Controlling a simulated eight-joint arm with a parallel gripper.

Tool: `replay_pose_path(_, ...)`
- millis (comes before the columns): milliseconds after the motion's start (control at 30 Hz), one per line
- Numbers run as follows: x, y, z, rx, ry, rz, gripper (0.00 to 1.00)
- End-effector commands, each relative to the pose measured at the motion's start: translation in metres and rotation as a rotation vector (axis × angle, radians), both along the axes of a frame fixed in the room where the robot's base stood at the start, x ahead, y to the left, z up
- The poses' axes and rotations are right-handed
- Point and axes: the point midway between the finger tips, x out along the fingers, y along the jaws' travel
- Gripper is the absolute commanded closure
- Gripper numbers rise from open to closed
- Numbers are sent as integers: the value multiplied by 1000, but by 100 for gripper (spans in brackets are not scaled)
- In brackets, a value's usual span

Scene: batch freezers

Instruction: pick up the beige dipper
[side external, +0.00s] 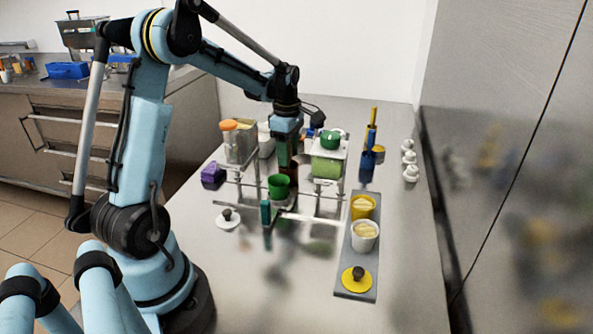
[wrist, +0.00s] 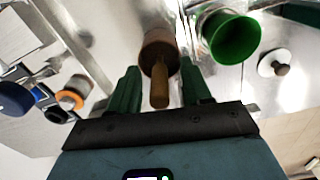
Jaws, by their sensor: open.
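The dipper (wrist: 158,50) looks brown in the wrist view, with a round cup-like part and a straight handle (wrist: 160,88) pointing toward my gripper. My gripper (wrist: 160,92) is open, with one green finger on each side of the handle. I cannot tell whether either finger touches it. In the side external view my gripper (side external: 286,155) points down between two raised stands, just behind a green cup (side external: 279,187). A dark brown part (side external: 293,171) shows beside the cup there and may be the dipper; most of it is hidden.
The green cup (wrist: 228,36) is close on the right in the wrist view. Stands holding an orange-lidded jar (side external: 230,140) and a green-lidded container (side external: 328,165) flank my gripper. A purple box (side external: 212,173) is left; a grey tray (side external: 346,277) with cups is front right.

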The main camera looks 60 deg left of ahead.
Motion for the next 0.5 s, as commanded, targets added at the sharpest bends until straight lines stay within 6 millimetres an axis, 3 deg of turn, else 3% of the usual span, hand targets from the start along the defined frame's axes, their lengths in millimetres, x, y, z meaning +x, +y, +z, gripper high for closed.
replay_pose_path(267, 0, 0, -2, 0, 0, 0, 53)
replay_pose_path(500, 0, 0, -2, 0, 0, 0, 90)
